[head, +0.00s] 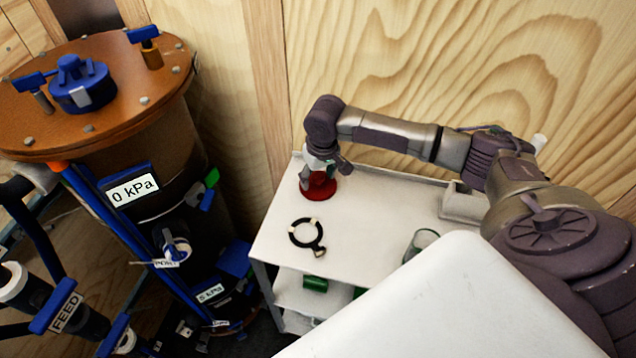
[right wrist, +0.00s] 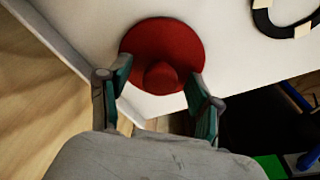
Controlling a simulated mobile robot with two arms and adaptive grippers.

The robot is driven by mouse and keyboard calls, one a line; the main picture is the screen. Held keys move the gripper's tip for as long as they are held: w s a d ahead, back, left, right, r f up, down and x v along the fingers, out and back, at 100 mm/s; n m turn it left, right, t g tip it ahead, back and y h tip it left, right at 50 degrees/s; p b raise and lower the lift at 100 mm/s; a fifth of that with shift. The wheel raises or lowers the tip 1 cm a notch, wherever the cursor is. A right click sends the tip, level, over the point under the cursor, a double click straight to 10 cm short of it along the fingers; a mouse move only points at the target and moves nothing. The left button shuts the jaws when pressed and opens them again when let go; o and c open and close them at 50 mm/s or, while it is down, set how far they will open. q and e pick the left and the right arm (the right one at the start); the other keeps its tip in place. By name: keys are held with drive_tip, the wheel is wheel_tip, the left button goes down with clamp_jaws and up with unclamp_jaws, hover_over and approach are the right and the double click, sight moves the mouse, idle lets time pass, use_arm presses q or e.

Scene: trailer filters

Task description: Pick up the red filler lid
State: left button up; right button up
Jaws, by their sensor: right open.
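The red filler lid (head: 318,186) lies on the white cart top near its back left corner. In the right wrist view the lid (right wrist: 146,42) is a red disc with a round knob (right wrist: 161,76) facing the gripper. My right gripper (head: 320,172) is above the lid and partly hides it in the head view. In the right wrist view its two green-padded fingers (right wrist: 155,82) are open, one on each side of the knob. I cannot tell whether the fingers touch the lid. My left gripper is not in view.
A black ring with a handle (head: 306,235) lies in front of the lid on the cart (head: 270,240). A glass (head: 422,240) and a small white tray (head: 462,203) are to the right. A large brown filter tank (head: 150,165) stands left. A wooden wall (head: 450,60) is behind.

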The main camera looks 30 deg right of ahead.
clamp_jaws()
